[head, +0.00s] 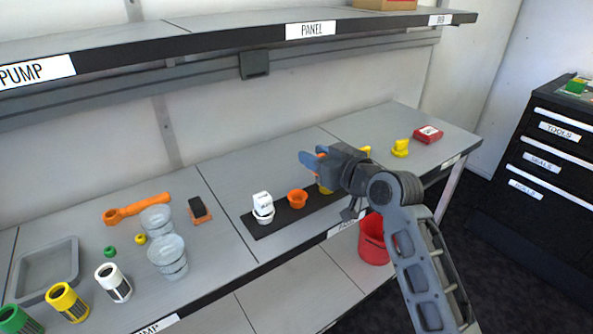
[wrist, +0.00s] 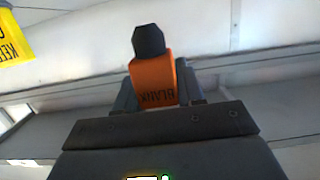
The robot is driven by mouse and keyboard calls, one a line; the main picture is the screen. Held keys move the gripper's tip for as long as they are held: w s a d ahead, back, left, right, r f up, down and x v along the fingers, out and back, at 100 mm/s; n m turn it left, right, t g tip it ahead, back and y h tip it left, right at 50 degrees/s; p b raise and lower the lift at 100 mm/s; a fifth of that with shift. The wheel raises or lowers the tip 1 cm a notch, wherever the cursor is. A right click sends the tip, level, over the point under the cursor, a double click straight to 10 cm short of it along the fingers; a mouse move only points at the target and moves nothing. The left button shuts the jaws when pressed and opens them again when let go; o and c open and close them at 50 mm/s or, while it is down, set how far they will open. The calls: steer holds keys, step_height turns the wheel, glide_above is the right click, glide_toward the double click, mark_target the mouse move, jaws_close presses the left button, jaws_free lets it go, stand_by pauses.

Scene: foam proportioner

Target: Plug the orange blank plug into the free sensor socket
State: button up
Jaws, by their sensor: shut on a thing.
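The orange blank plug (wrist: 155,80), lettered BLANK and with a black end, is between my gripper's fingers (wrist: 155,95) in the wrist view. In the head view my gripper (head: 312,160) is shut on it above the bench, and only a little orange shows. A black strip (head: 278,222) on the bench carries the sockets. An orange cup-like socket (head: 297,198) looks empty; my gripper is above and slightly right of it, apart from it. A white socket (head: 263,215) at left holds a white block (head: 262,200). A yellow part (head: 325,189) is mostly hidden behind my gripper.
Left are clear cups (head: 168,255), an orange wrench-like tool (head: 135,209) and a grey tray (head: 45,270). A yellow part (head: 400,148) and red box (head: 428,134) lie right. A red bucket (head: 373,240) stands below the front edge. The shelf (head: 250,30) overhangs behind.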

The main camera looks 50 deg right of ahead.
steer(key=s+d+r+p, duration=0.3)
steer(key=s+r+p, duration=0.1)
steer(key=r, duration=0.5)
steer(key=shift+s+d, duration=0.15)
steer(key=shift+s, duration=0.65)
steer(key=shift+s+f, duration=0.1)
